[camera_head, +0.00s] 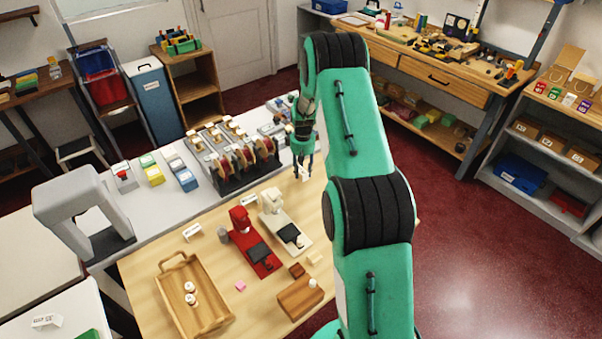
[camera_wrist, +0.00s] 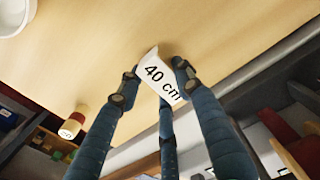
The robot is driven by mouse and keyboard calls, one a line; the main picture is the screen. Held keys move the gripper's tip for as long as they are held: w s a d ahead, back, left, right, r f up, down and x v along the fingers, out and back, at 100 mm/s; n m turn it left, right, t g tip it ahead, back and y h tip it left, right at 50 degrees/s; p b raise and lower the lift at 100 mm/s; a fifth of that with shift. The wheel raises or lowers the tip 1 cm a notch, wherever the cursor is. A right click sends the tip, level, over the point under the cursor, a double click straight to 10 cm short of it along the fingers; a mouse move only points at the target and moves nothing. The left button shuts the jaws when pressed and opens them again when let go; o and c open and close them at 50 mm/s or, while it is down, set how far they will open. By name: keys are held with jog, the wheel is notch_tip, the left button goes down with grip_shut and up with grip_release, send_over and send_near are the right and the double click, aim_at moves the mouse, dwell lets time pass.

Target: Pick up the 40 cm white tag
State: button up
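The white tag marked "40 cm" (camera_wrist: 160,78) is a small folded card, seen at the end of my gripper (camera_wrist: 156,72) in the wrist view. It lies between the fingertips, with one finger on each side and a third finger below it in the picture. The side fingertips stand apart by about the tag's width. I cannot tell whether they press on it. In the head view my gripper (camera_head: 303,163) points down at the table's far right part, with the white tag (camera_head: 305,174) at its tips. Whether the tag touches the table is unclear.
The wooden table (camera_head: 150,250) also holds a cream machine (camera_head: 285,222), a red machine (camera_head: 250,240), a wooden tray (camera_head: 166,292) and other white tags (camera_head: 193,232). A rack of spools (camera_head: 235,155) stands left of my gripper. A grey arch (camera_head: 75,205) stands farther left.

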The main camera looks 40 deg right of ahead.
aim_at(303, 170)
jog(key=shift+r, duration=0.1)
jog(key=shift+r, duration=0.5)
jog(key=r, duration=0.1)
jog(key=r+p, duration=0.1)
jog(key=shift+s+a+r, duration=0.15)
jog(key=shift+s+r, duration=0.1)
jog(key=shift+r, duration=0.05)
jog(key=s+a, duration=0.2)
jog(key=s, duration=0.2)
jog(key=s+a+p, duration=0.1)
jog(key=s+a, duration=0.2)
jog(key=s, duration=0.2)
jog(key=s+a+r, duration=0.1)
jog(key=s+a, duration=0.1)
jog(key=s, duration=0.2)
jog(key=shift+s+a+r+p, duration=0.1)
jog(key=shift+s+a+p, duration=0.05)
jog(key=shift+s+p, duration=0.15)
